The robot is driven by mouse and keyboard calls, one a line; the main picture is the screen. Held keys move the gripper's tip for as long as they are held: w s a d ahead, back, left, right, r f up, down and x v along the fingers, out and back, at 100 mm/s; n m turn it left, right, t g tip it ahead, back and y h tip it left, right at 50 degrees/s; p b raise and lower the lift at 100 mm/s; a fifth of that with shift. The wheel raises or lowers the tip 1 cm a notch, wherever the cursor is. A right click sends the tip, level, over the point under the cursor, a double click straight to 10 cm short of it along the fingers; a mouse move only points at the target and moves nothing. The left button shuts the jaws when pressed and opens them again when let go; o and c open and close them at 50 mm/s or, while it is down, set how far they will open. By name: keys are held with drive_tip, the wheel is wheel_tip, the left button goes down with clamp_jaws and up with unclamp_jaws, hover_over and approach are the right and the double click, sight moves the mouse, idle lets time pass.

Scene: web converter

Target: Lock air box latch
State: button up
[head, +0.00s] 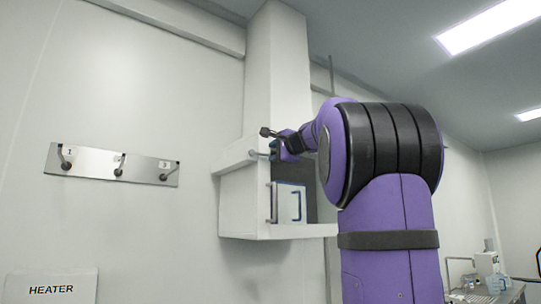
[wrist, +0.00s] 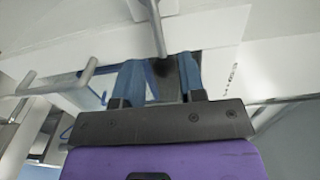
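The white air box (head: 240,205) hangs on the wall, with an open front holding a white panel with blue edges (head: 291,203). My gripper (head: 275,150) is at that ledge, beside the rod. In the wrist view my two blue fingers (wrist: 161,70) are spread apart, with a grey rod (wrist: 155,25) coming down from the top and ending between their tips. I cannot tell whether they touch it.
A metal bar handle (wrist: 60,82) stands left of my fingers in the wrist view. A hook rail (head: 115,165) and a HEATER sign (head: 50,288) are on the wall at left. A bench with bottles (head: 490,285) is at far right.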

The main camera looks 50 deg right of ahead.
drive_tip(key=v, duration=0.7)
drive_tip(key=shift+s, duration=0.2)
drive_tip(key=a+f+n+g+y, duration=0.6)
drive_tip(key=a+f+n, duration=0.4)
drive_tip(key=a+f, duration=1.15)
drive_tip(key=s+a+f+n+g, duration=0.2)
drive_tip(key=s+a+f+n, duration=0.1)
drive_tip(key=f, duration=0.5)
drive_tip(key=s+a+f+n+g+h, duration=0.1)
drive_tip(key=s+a+f+n+g, duration=0.1)
drive_tip(key=s+a+f+n, duration=0.2)
drive_tip(key=s+a+f+n+g, duration=0.2)
drive_tip(key=s+a+f+n, duration=0.2)
drive_tip(key=s+f, duration=0.4)
wheel_tip(320, 180, down, 5)
drive_tip(key=shift+a+r+h, duration=0.1)
drive_tip(key=shift+a+h, duration=0.2)
drive_tip(key=shift+a, duration=0.1)
